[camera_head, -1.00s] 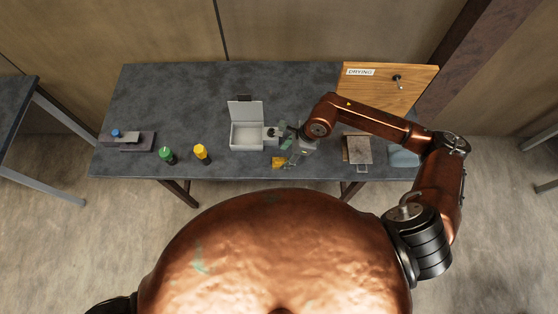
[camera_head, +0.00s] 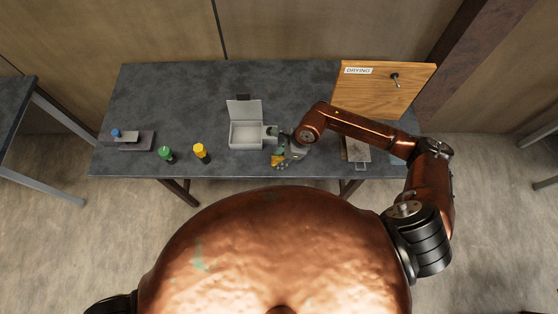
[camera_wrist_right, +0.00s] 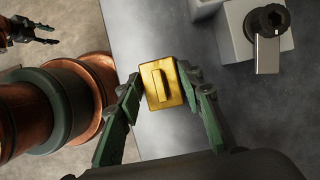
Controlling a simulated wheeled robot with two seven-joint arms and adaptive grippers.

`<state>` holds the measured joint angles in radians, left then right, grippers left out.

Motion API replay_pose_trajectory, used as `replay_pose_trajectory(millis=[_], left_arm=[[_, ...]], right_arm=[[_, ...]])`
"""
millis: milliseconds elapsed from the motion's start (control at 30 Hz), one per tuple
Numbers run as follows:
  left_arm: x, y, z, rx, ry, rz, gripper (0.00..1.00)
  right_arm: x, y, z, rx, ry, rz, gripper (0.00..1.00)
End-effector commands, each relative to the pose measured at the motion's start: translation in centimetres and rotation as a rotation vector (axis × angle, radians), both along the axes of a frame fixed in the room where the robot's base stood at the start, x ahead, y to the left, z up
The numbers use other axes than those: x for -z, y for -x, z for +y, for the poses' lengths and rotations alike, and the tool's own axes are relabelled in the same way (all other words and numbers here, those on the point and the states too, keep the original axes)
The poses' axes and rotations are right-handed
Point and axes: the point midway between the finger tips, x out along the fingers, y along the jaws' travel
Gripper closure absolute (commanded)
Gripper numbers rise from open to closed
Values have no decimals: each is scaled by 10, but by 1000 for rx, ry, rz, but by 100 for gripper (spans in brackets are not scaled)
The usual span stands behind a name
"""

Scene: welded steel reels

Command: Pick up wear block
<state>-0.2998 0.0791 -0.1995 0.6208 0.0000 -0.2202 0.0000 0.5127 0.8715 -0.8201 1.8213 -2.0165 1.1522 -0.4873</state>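The wear block appears to be the yellow block (camera_wrist_right: 164,86) with a raised bar on top, lying on the table. In the head view its yellow surface (camera_head: 276,160) shows beside my right gripper (camera_head: 283,157), partly hidden. In the right wrist view the green-padded fingers of my right gripper (camera_wrist_right: 164,78) are apart, one on each side of the block. Their tips are close to its sides; contact is not clear. My left gripper (camera_wrist_right: 50,34) shows at the upper left of the right wrist view, empty, its fingers apart. It is away from the block.
An open light-grey box (camera_head: 246,134) stands just left of my right gripper, with a latch or knob part. Yellow (camera_head: 201,152) and green (camera_head: 166,154) bottles stand further left. A wooden DRYING panel (camera_head: 384,90) and a small plate (camera_head: 357,150) are right. The table's back-left is clear.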

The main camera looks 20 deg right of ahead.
Motion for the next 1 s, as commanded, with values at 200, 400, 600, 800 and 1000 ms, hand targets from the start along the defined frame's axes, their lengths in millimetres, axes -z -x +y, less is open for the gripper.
replay_pose_trajectory(millis=[200, 400, 600, 800, 1000], left_arm=[[0, 0, 0, 0, 0, 0, 60], [0, 0, 0, 1, 0, 0, 60], [0, 0, 1, 1, -1, 0, 60], [0, 0, 1, 1, -1, 0, 60], [1, 0, 1, 1, -1, 1, 60]], right_arm=[[0, 0, 0, 0, 0, 0, 82], [0, 0, 0, 0, 0, 0, 96], [0, 0, 0, 0, -1, 0, 100], [-1, -1, 1, -1, -3, -2, 100], [-8, -1, 0, -1, -2, -3, 100]])
